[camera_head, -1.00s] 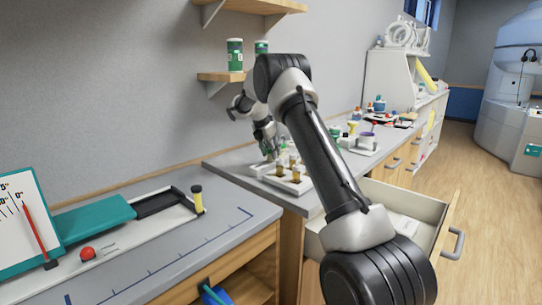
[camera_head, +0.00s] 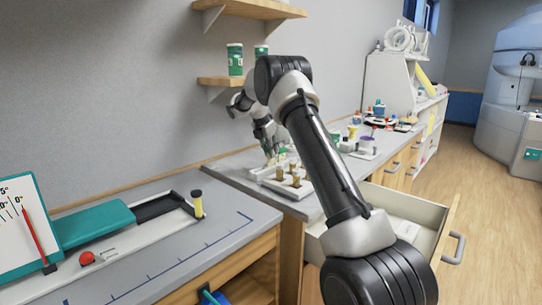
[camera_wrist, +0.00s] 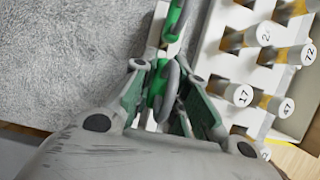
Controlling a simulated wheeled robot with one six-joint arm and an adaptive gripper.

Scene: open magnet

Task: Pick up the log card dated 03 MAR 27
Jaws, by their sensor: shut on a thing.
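No card with a readable date shows in either view, so I cannot make out the log card dated 03 MAR 27. My gripper (camera_head: 268,148) is low over the grey counter, at the back left of a white rack. In the wrist view my gripper (camera_wrist: 166,76) has its green-padded fingers closed around a slim green and grey thing (camera_wrist: 158,84). I cannot tell what this thing is. A similar green and grey piece (camera_wrist: 177,18) shows just beyond it, over a narrow white strip.
The white rack (camera_wrist: 253,60) holds several amber vials with numbered white caps, close to the right of my fingers. An open drawer (camera_head: 447,222) juts out below the counter. A shelf with green tins (camera_head: 235,59) is above. Fuzzy grey surface lies left of my fingers.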

